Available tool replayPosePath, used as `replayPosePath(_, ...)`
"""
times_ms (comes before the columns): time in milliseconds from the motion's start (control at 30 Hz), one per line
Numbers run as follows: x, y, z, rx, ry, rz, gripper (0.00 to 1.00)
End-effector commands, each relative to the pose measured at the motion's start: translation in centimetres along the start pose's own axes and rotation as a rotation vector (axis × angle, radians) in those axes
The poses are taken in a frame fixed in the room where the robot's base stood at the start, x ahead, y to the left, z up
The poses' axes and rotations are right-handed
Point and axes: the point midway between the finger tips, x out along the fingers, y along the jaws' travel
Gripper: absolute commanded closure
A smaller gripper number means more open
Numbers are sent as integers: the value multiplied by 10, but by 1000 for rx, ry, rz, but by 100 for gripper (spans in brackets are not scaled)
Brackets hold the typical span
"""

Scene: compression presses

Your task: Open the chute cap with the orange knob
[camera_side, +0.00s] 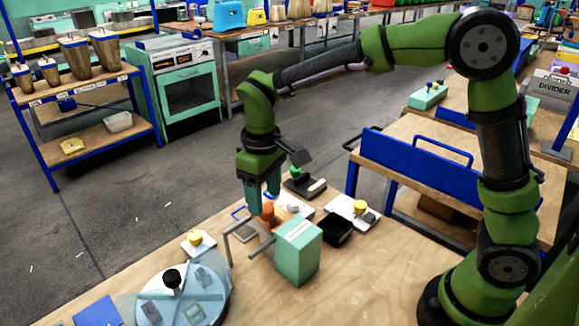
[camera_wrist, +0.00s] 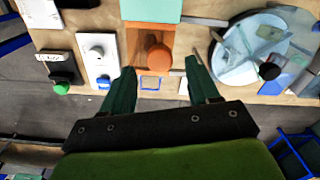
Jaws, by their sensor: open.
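The orange knob (camera_wrist: 158,56) stands on an orange panel (camera_wrist: 138,36) in front of the teal box (camera_wrist: 152,10) in the wrist view. In the side view the orange knob (camera_side: 268,209) is just below my fingers, beside the teal box (camera_side: 298,252). My gripper (camera_wrist: 159,70) is open and empty, with one finger on each side of the knob in the wrist view. In the side view my gripper (camera_side: 262,193) points down over the knob. I cannot tell whether the fingers touch it. The cap's edges are partly hidden by the box and fingers.
A round pale turntable (camera_wrist: 240,50) with a black knob lies to the right in the wrist view. White plates with knobs (camera_side: 352,212), a green-knobbed device (camera_side: 303,186) and a black tray (camera_side: 337,232) are close by.

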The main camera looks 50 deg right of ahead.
Motion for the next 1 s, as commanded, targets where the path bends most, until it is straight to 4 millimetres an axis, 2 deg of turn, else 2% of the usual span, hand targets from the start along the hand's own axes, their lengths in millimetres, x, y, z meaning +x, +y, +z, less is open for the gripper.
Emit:
replayPosePath(100,15,0,0,0,-3,1,40)
replayPosePath(200,22,0,0,0,-1,0,40)
replayPosePath(533,25,0,0,0,0,0,40)
replayPosePath(933,25,0,0,0,1,1,99)
replayPosePath(1000,25,0,0,0,1,1,100)
